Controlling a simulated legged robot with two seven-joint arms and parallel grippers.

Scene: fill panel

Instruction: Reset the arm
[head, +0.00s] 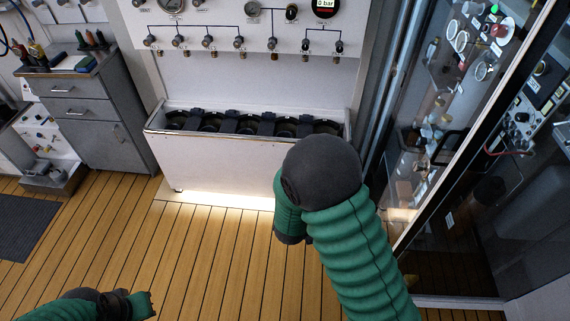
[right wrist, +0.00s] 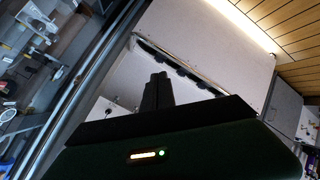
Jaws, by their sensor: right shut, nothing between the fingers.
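My right gripper (right wrist: 157,92) shows in the right wrist view as two dark fingers pressed together, with nothing between them. It points toward a white panel and the white trough below it, apart from both. In the head view my right arm comes in from the lower right, bends at a dark joint and runs down in front of the trough; its gripper is hidden there.
The white trough (head: 215,160) with dark cylinder slots stands below a gauge panel (head: 225,20). A grey cabinet (head: 95,115) is at left. A glass-fronted equipment bay (head: 440,130) is at right. The wooden floor (head: 205,260) is clear between my arms.

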